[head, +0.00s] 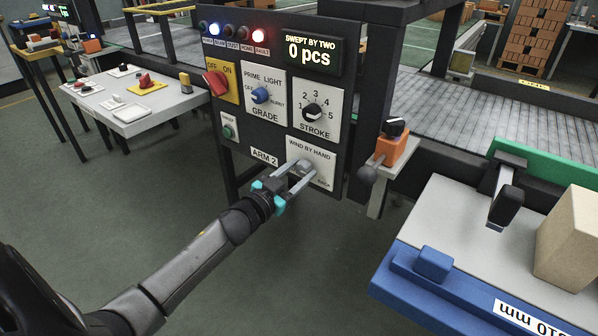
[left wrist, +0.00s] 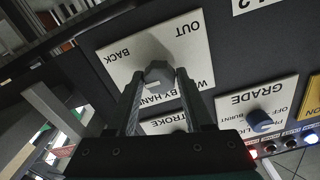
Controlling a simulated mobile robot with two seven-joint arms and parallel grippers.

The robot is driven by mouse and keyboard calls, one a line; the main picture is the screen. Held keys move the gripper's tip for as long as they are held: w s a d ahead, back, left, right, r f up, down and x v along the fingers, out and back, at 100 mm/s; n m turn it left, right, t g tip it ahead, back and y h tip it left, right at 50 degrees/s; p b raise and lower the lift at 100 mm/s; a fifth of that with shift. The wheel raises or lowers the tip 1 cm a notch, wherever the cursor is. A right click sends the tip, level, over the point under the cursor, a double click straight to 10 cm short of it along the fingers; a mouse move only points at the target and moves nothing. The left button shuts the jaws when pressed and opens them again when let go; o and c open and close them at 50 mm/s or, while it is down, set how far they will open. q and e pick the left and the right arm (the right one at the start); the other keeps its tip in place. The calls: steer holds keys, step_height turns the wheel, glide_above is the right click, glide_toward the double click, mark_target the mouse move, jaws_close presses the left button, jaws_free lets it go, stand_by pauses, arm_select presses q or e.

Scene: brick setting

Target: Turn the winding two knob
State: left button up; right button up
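The winding knob (left wrist: 158,73) is a grey faceted knob on a white plate (left wrist: 188,32) marked WIND BY HAND, OUT and BACK. In the head view this plate (head: 324,155) is at the panel's lower right, beside the ARM 2 label, and my gripper partly covers the knob. My left gripper (head: 298,172) reaches up to the knob. In the left wrist view its two fingers (left wrist: 159,80) stand apart, one on each side of the knob. They look open; contact with the knob cannot be made out. My right gripper is not in view.
The dark panel also carries a red OFF/ON switch (head: 215,83), a blue GRADE knob (head: 261,95), a black STROKE knob (head: 313,111) and a display reading 0 pcs (head: 309,53). An orange block with a lever (head: 389,150) stands right of it. A blue-edged table (head: 450,292) is at lower right.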

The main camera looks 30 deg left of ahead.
arm_select(q)
jaws_close()
stand_by(0.4)
